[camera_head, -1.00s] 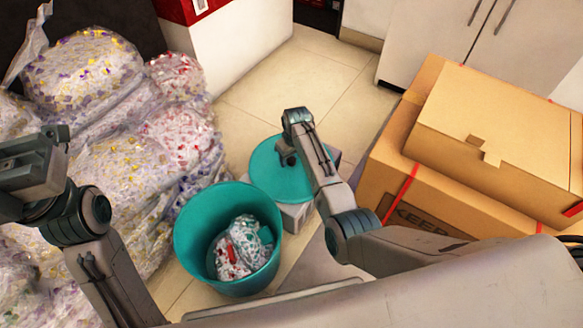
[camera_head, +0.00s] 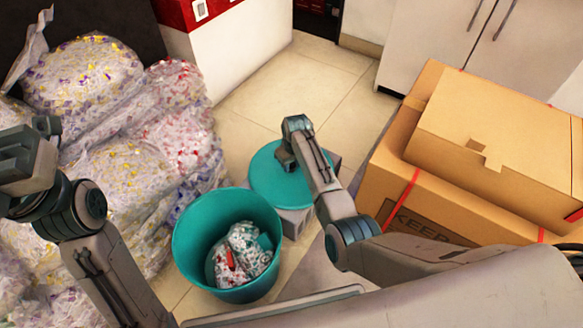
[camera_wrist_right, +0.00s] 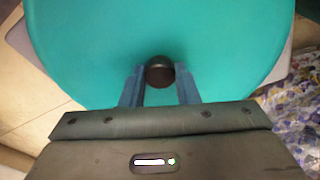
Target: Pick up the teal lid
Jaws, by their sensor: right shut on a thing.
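The teal lid (camera_head: 268,184) is a round disc lying on a grey box-like support beside the teal bin. In the right wrist view the lid (camera_wrist_right: 90,40) fills most of the picture, with a dark round knob (camera_wrist_right: 160,71) at its middle. My right gripper (camera_head: 287,160) is over the lid; in its wrist view its two blue-grey fingers (camera_wrist_right: 160,84) are on either side of the knob, shut on it. The head view hides the knob behind the gripper. My left gripper (camera_head: 28,160) is at the far left, away from the lid; its fingers are not clear.
The open teal bin (camera_head: 195,255) holds crumpled, bagged scraps (camera_head: 243,255). Clear bags of shredded paper (camera_head: 125,180) are heaped at left. Stacked cardboard boxes (camera_head: 490,140) stand at right. Bare tiled floor (camera_head: 290,90) lies beyond the lid.

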